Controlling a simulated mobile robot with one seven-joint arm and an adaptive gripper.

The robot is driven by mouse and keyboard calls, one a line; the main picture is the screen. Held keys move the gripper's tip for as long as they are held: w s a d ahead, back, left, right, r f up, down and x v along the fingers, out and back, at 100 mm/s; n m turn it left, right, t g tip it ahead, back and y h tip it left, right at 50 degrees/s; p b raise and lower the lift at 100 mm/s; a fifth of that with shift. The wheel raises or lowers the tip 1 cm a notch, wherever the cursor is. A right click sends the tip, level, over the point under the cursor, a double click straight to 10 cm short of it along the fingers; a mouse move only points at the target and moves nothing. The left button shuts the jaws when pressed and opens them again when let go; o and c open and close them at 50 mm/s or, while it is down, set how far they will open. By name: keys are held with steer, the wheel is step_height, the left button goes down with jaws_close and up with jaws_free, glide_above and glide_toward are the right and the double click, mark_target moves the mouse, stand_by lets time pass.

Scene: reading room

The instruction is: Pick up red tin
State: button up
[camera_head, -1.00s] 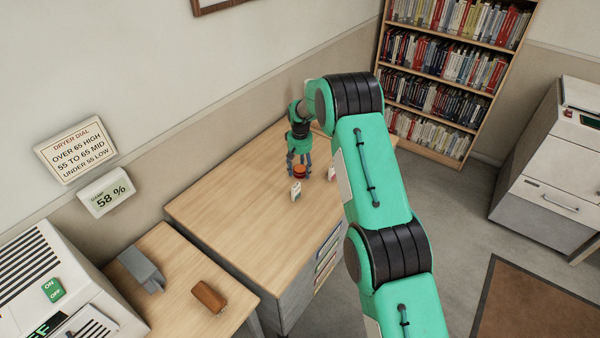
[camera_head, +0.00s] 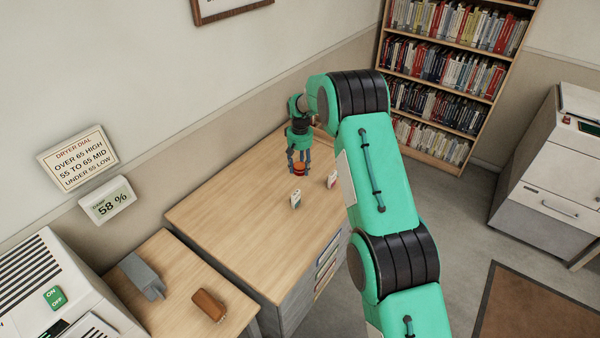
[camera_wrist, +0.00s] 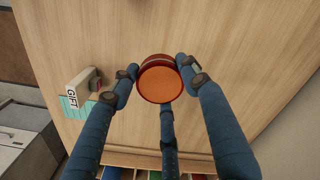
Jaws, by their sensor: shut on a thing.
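The red tin (camera_head: 299,168) is a small round tin with an orange-brown face. In the wrist view the tin (camera_wrist: 160,80) sits between the fingers of my gripper (camera_wrist: 162,82), with its round face toward the camera. My gripper (camera_head: 299,162) also shows in the head view, pointing down with its blue fingers closed around the tin's sides. The tin appears held a little above the wooden desk (camera_head: 230,220); the gap beneath it is hard to make out. The fingers hide parts of its side.
Two small white upright pieces, one at left (camera_head: 296,198) and one at right (camera_head: 332,179), stand near the gripper. A lower table holds a brown block (camera_head: 209,304) and a grey piece (camera_head: 142,275). The desk's front left is clear. A bookcase (camera_head: 450,85) stands behind.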

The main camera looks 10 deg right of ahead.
mark_target(300, 165)
steer(key=shift+r+p, duration=0.3)
steer(key=shift+r, duration=1.75)
